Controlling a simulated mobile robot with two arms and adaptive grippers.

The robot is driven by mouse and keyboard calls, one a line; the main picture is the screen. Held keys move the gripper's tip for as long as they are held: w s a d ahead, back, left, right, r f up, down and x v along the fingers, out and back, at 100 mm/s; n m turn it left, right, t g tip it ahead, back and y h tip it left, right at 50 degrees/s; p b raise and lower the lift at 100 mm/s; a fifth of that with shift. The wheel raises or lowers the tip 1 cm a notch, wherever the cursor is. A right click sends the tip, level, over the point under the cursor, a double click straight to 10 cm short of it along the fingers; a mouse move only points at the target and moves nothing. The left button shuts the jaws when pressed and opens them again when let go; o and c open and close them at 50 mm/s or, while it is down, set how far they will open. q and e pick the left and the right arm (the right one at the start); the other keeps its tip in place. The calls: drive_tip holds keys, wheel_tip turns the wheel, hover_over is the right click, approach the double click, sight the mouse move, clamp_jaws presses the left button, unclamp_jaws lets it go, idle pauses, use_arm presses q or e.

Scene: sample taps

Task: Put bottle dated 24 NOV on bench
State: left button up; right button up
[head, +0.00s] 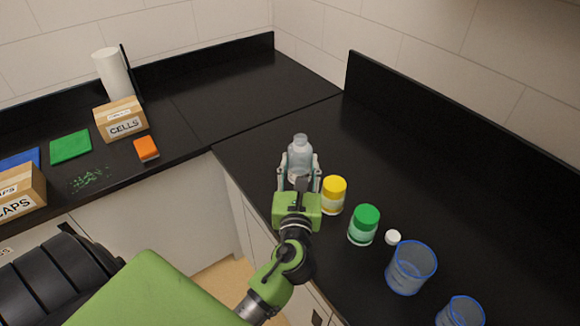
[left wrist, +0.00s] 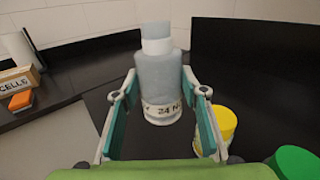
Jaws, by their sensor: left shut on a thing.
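A clear, pale bottle (head: 299,155) with a white label stands upright between the fingers of my left gripper (head: 299,170), over the black bench (head: 270,140). In the left wrist view the bottle (left wrist: 160,75) has a label reading "24 N", with the rest cut off around its curve. My left gripper (left wrist: 159,85) is shut on the bottle, one finger at each side. I cannot tell whether its base touches the bench. My right gripper is not in view.
Right of the bottle are a yellow-lidded jar (head: 333,195), a green-lidded jar (head: 364,225), a small white cap (head: 393,237) and two blue-rimmed beakers (head: 411,268). The back bench is clear.

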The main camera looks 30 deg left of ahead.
use_arm(q)
drive_tip(key=w+a, duration=0.1)
drive_tip(key=w+a+f, duration=0.1)
drive_tip(key=w+a, duration=0.1)
drive_tip(key=shift+a+f, duration=0.25)
drive_tip(key=shift+f, duration=0.15)
drive_tip(key=w+a+f, duration=0.1)
drive_tip(key=f, duration=0.1)
drive_tip(key=w+a+f, duration=0.1)
drive_tip(key=f, duration=0.1)
drive_tip(key=w+a+f+b, duration=0.1)
drive_tip(key=f, duration=0.1)
drive_tip(key=shift+w+a+f, duration=0.1)
drive_tip(key=shift+w+a, duration=0.2)
drive_tip(key=shift+a, duration=0.05)
drive_tip(key=shift+f, duration=1.6)
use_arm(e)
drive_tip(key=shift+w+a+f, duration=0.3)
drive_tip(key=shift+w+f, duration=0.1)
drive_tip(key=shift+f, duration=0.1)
use_arm(q)
drive_tip(key=shift+f+b, duration=0.2)
drive_tip(key=shift+b, duration=0.1)
drive_tip(key=o, duration=1.4)
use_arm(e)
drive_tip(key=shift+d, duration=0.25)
use_arm(q)
drive_tip(key=shift+r, duration=0.15)
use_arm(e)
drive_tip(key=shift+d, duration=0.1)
